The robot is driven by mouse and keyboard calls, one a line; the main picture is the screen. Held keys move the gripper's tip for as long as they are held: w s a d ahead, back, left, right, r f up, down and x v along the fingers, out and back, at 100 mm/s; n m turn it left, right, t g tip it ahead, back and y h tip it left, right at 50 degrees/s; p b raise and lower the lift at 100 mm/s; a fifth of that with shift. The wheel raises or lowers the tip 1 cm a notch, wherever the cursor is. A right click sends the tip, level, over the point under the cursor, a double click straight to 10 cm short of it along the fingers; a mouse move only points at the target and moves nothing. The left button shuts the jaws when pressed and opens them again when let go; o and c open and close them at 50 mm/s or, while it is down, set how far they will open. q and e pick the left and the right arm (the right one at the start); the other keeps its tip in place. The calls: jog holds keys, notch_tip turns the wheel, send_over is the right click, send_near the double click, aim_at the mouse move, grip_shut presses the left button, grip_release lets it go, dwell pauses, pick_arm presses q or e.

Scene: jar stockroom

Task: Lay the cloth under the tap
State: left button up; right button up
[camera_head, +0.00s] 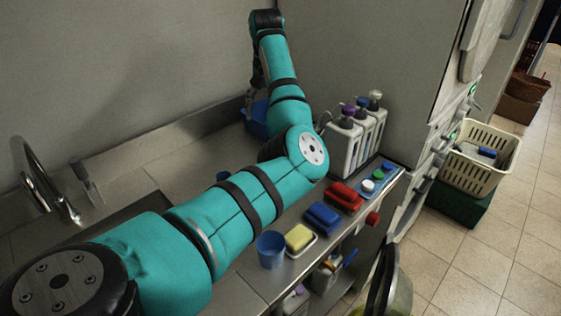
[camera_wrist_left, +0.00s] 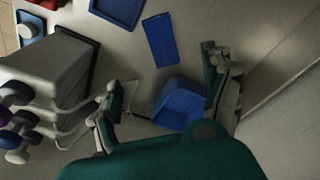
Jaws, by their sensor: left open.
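The metal tap (camera_head: 48,185) stands at the left in the head view, its spout bent over toward the sink (camera_head: 133,201). In the left wrist view a flat blue rectangle (camera_wrist_left: 160,40) lies on the counter; it may be the cloth, but I cannot tell for sure. My left gripper (camera_head: 254,98) reaches over the back of the counter near the bottles. In its wrist view the fingers (camera_wrist_left: 162,68) are open and apart with nothing between them, the rectangle beyond them. A blue open container (camera_wrist_left: 180,103) sits between and below the fingers. My right gripper does not show.
White bottles (camera_head: 353,140) stand right of my arm, close to the left finger. Along the front edge are a blue cup (camera_head: 270,249), a yellow sponge (camera_head: 299,237), a blue block (camera_head: 323,216) and a red one (camera_head: 344,196). My left arm hides the middle counter.

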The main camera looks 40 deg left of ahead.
pick_arm(q)
jog(key=f, duration=0.3)
jog(key=a+f+p, duration=0.1)
jog(key=f, duration=0.3)
jog(key=w+f, duration=0.1)
jog(key=f, duration=0.3)
jog(key=shift+a+f, duration=0.15)
jog(key=shift+f, duration=0.1)
jog(key=shift+w+a+f+p, duration=0.1)
jog(key=shift+f+p, duration=0.1)
jog(key=shift+f, duration=0.7)
jog(key=shift+w+a+f+p, duration=0.15)
jog(key=shift+f+p, duration=0.1)
jog(key=shift+f, duration=0.65)
jog(key=shift+w+a+f+p, duration=0.1)
jog(key=shift+f+p, duration=0.1)
jog(key=shift+f, duration=0.7)
jog(key=shift+r, duration=0.15)
jog(key=c, duration=1.4)
